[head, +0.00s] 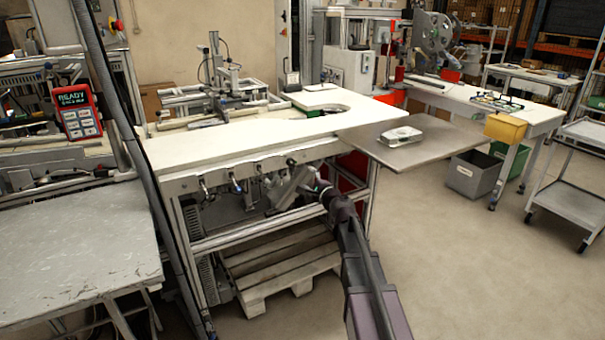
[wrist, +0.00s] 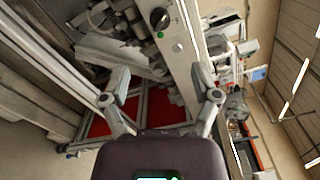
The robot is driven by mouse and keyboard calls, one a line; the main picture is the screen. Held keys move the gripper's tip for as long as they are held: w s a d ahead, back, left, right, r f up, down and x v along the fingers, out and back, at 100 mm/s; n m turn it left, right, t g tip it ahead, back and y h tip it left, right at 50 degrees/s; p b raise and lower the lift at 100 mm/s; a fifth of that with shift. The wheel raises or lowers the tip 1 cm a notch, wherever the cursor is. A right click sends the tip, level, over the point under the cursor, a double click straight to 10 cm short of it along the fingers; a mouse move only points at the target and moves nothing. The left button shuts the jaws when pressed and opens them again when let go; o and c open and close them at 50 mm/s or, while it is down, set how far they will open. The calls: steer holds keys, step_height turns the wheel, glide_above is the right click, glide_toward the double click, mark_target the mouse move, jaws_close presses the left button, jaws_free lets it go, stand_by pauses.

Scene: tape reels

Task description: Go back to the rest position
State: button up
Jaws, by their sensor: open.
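My gripper (head: 289,186) is in front of the white workbench (head: 235,148), below the level of its top, at the end of my dark arm. In the wrist view my gripper (wrist: 164,92) has its two grey fingers spread wide apart, with nothing between them. The view is tilted, and the bench's frame and a red panel (wrist: 148,110) lie beyond the fingers. A white device (head: 401,135) rests on the grey side plate (head: 420,153), well apart from my gripper. Large reels (head: 433,32) stand on a machine at the back right.
A wooden pallet (head: 280,262) lies under the bench. A grey table (head: 75,250) and a red "READY" panel (head: 78,112) are at left. A yellow box (head: 505,128), a grey bin (head: 473,173) and a metal cart (head: 575,198) are at right. The floor at lower right is clear.

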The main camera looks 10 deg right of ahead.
steer(key=s+a+f+n+g+y, duration=0.1)
steer(key=s+a+f+n+g, duration=0.4)
steer(key=s+n, duration=0.15)
steer(key=s+a+f+n+g+y, duration=0.1)
steer(key=s+a+f+n+g, duration=0.4)
steer(key=s, duration=0.3)
steer(key=s+d+f+n+g+h, duration=0.3)
steer(key=s+f+g+h, duration=0.1)
steer(key=s, duration=0.6)
steer(key=s+d+f+n+g+h, duration=0.3)
steer(key=s+d+f+n+h, duration=0.15)
steer(key=s, duration=0.45)
step_height(320, 180, up, 21)
steer(key=a+p, duration=0.1)
steer(key=p, duration=2)
steer(key=shift+r+m+y, duration=0.2)
steer(key=shift+m+y, duration=0.1)
steer(key=shift+y, duration=0.15)
